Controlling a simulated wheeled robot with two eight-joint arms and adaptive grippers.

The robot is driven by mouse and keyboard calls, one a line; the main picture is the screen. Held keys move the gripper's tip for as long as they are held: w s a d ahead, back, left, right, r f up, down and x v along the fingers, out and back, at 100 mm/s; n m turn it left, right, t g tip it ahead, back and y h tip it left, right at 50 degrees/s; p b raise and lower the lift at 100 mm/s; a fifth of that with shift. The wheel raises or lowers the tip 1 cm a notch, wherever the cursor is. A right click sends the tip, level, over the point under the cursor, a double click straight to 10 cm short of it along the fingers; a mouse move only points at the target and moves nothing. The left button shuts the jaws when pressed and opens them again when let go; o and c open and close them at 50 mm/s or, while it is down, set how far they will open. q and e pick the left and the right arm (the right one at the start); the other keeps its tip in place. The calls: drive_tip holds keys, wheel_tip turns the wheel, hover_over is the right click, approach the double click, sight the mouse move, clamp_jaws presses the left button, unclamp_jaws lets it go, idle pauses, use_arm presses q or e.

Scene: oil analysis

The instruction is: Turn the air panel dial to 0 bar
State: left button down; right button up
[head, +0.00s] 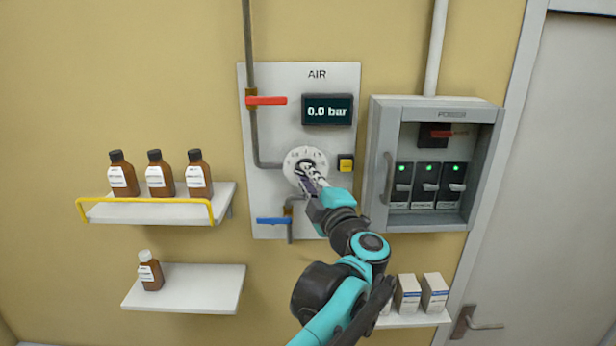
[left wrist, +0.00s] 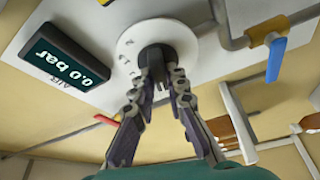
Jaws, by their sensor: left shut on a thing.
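The AIR panel (head: 275,135) is a light grey plate on the yellow wall. Its display (head: 327,110) reads 0.0 bar; the display also shows in the left wrist view (left wrist: 62,64), tilted. The white round dial (head: 297,156) sits below the display, with its dark knob (left wrist: 156,57) at the centre in the left wrist view. My left gripper (head: 305,172) reaches up to the dial from below right. Its fingers (left wrist: 161,80) are shut on the knob from both sides. The fingers partly hide the dial's lower part. My right gripper is not in view.
A red valve handle (head: 267,100), a blue valve handle (head: 274,221) and a yellow button (head: 346,163) are close to the dial. The grey power box (head: 378,160) stands to the right. Shelves with brown bottles (head: 157,177) hang at the left.

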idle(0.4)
use_arm(q)
drive_tip(key=c, duration=1.5)
unclamp_jaws()
drive_tip(key=shift+a, duration=0.1)
drive_tip(key=shift+c, duration=0.2)
drive_tip(key=v, duration=1.2)
